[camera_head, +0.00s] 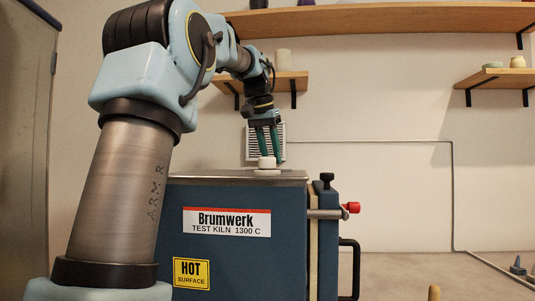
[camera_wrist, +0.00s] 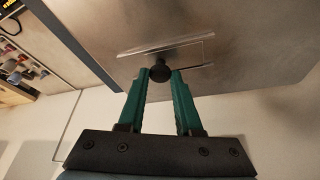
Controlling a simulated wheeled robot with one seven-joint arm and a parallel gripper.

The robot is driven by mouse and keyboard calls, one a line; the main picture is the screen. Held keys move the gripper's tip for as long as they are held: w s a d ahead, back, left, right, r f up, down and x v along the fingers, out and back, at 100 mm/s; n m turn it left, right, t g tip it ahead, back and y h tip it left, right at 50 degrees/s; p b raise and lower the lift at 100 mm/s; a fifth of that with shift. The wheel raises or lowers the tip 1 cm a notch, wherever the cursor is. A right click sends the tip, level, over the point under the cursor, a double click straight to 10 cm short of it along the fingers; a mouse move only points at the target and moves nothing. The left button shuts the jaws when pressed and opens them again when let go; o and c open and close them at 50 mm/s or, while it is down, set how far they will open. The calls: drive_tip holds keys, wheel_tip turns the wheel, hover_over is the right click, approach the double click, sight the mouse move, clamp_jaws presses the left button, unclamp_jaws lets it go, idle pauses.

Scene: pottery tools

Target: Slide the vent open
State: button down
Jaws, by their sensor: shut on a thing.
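The vent is a flat sliding piece on the kiln's metal top. In the wrist view, its plate (camera_wrist: 190,53) shows as a thin outlined shape with a dark round knob (camera_wrist: 160,73). My gripper (camera_wrist: 160,77) has its two green fingers on either side of this knob, shut on it at the tips. In the head view, my gripper (camera_head: 269,158) points down at the top of the kiln, and a small pale round piece (camera_head: 266,164) shows at its fingertips. How far the vent is open cannot be told.
The blue kiln (camera_head: 240,250) carries a "HOT surface" label (camera_head: 191,273). A red-tipped latch (camera_head: 350,208) and a black handle (camera_head: 350,268) stick out on its right. Wall shelves (camera_head: 380,18) hang above. A white wall grille (camera_head: 252,145) is behind my gripper.

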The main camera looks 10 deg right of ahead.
drive_tip(key=shift+s+d+r+p, duration=0.1)
drive_tip(key=shift+s+d+p, duration=0.15)
drive_tip(key=shift+d, duration=0.7)
drive_tip(key=shift+s+d+p, duration=0.1)
drive_tip(key=shift+s+d, duration=0.1)
drive_tip(key=shift+d, duration=0.7)
drive_tip(key=c, duration=0.6)
unclamp_jaws()
drive_tip(key=p+v, duration=0.1)
drive_tip(key=v, duration=0.9)
drive_tip(key=shift+r, duration=0.35)
drive_tip(key=shift+s, duration=0.15)
